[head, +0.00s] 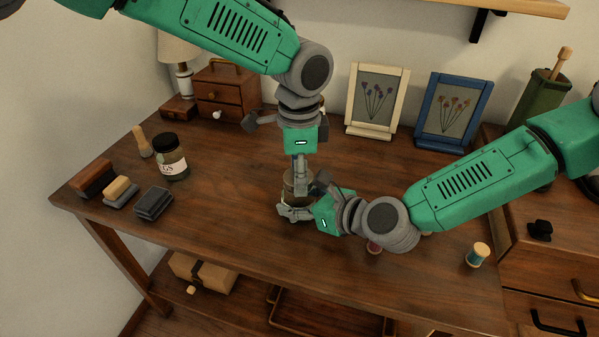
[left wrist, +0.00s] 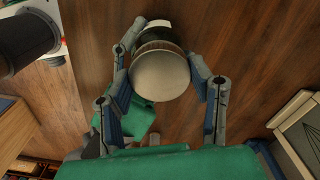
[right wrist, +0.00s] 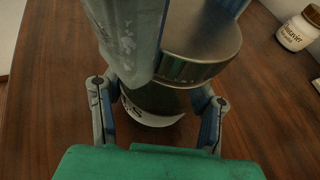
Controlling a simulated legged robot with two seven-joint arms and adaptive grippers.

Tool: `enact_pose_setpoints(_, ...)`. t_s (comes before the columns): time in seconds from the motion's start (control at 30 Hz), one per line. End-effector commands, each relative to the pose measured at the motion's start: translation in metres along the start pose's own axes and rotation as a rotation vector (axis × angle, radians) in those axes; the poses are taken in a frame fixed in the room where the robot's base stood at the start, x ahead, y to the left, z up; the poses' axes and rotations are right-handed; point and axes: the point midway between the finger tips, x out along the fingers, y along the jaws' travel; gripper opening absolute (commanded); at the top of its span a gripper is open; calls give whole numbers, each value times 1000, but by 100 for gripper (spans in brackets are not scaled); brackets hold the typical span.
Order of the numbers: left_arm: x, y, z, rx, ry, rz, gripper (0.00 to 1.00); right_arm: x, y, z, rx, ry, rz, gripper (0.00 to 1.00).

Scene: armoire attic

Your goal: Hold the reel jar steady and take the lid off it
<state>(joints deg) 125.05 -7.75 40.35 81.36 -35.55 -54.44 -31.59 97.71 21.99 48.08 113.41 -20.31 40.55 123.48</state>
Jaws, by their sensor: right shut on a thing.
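The reel jar (head: 290,190) stands on the table, mostly hidden by my grippers in the head view. In the right wrist view its glass body (right wrist: 152,105) has a white label. Its round metal lid (left wrist: 160,74) is on the jar in the left wrist view, and its side shows in the right wrist view (right wrist: 200,60). My right gripper (head: 292,212) comes in level from the right, shut on the jar's body. My left gripper (head: 299,178) points down over the jar. Its fingers are spread on both sides of the lid; whether they touch it is unclear.
A second jar (head: 170,167) with a dark lid stands at the left, beside dark and tan blocks (head: 152,203). Two picture frames (head: 375,100) (head: 452,110) and a small drawer chest (head: 225,95) stand behind. A thread spool (head: 478,254) is at the right.

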Motion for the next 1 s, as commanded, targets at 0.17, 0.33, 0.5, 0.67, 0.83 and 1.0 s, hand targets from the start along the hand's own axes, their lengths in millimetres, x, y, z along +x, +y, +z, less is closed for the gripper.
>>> enact_pose_setpoints(0.17, -1, -1, 0, -264, -4, -6, 13, 0, 0, 0, 0, 0, 1, 0)
enact_pose_setpoints(0.33, -1, -1, 0, -556, -2, -5, 13, 0, 0, 0, 0, 0, 1, 0)
enact_pose_setpoints(0.5, -1, -1, 0, -578, 1, -1, 13, 0, 1, 0, 0, 0, 1, 0)
enact_pose_setpoints(0.67, -3, 2, 1, -581, 4, -4, 13, 0, 1, 0, 0, 1, 1, 0)
enact_pose_setpoints(0.83, -3, 2, 0, -579, 3, -4, 13, 0, 0, 0, 0, 0, 0, 0)
enact_pose_setpoints(1.0, -3, 2, 0, -578, 3, -3, 13, 0, 0, 0, 0, 0, -1, 0)
